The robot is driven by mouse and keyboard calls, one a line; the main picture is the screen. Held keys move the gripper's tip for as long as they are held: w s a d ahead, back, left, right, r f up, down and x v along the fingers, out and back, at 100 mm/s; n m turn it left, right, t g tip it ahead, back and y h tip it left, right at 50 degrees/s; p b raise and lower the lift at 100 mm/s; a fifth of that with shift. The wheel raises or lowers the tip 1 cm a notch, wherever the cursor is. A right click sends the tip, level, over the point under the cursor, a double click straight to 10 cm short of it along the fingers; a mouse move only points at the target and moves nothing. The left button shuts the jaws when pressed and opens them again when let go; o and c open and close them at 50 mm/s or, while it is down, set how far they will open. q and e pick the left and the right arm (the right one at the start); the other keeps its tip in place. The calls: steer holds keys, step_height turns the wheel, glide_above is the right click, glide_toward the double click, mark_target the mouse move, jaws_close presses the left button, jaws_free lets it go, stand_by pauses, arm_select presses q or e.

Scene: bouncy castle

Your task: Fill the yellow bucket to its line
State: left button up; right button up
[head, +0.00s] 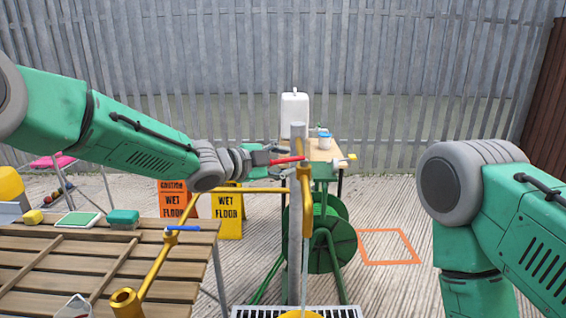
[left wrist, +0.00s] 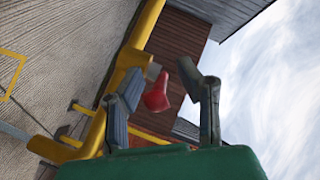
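A yellow bucket (head: 300,314) shows only as a sliver of its top at the bottom edge of the head view; its line and water level are hidden. A yellow tap pipe (head: 306,205) hangs above it, and a thin pale streak like running water drops from its end. The tap's red lever (head: 289,160) points left. My left gripper (head: 273,155) is at the lever. In the left wrist view its fingers (left wrist: 165,105) are apart, with the red lever (left wrist: 157,93) between them and a gap to the right finger. My right gripper is out of view.
A wooden slatted table (head: 60,262) stands left with sponges. A second yellow spout (head: 127,301) with a blue lever (head: 183,228) reaches over it. Behind the grey post (head: 296,225) are a green hose reel (head: 338,240) and wet-floor signs (head: 228,212). An orange square (head: 389,262) marks clear floor right.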

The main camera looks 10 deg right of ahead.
arm_select(q)
steer(key=v, duration=1.2)
steer(key=shift+w, duration=0.1)
stand_by(6.7)
